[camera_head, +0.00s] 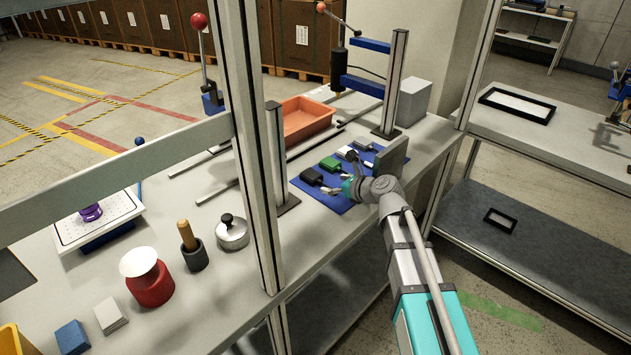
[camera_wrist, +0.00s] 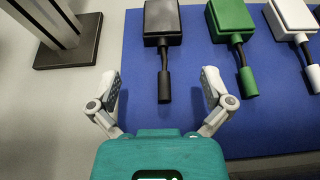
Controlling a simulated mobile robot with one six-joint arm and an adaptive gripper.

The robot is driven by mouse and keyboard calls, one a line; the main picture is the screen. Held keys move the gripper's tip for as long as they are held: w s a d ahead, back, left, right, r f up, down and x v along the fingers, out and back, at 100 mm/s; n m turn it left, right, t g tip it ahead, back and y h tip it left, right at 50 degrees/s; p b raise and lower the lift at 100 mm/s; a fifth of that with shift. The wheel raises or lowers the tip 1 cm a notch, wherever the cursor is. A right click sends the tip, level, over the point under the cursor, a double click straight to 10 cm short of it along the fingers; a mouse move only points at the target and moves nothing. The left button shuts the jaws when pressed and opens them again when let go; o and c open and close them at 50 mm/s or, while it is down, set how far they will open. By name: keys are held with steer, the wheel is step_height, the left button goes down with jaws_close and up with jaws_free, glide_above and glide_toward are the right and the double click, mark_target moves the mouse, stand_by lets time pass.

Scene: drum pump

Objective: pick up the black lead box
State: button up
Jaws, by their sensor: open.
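The black lead box (camera_wrist: 161,18) lies on a blue mat (camera_wrist: 196,80), its short cable and plug pointing toward me in the wrist view. The black box also shows in the head view (camera_head: 311,176) at the mat's near left. My gripper (camera_wrist: 165,88) is open and empty. Its two fingers stand on either side of the black box's plug, and the box body is just beyond the fingertips. In the head view my gripper (camera_head: 340,190) hovers at the mat, partly hiding it.
A green lead box (camera_wrist: 230,17) and a white one (camera_wrist: 291,15) lie to the right on the mat. A post with a dark foot (camera_wrist: 70,45) stands left of the mat. An orange tray (camera_head: 305,122) is behind. A frame upright (camera_head: 250,130) stands left of my arm.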

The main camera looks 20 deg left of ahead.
mark_target(321, 182)
steer(key=shift+f+b+x, duration=0.25)
steer(key=shift+b+x, duration=0.7)
steer(key=shift+x, duration=1)
steer(key=shift+w+a+f, duration=0.15)
steer(key=shift+w+a, duration=0.1)
steer(key=shift+a, duration=0.25)
jaws_close()
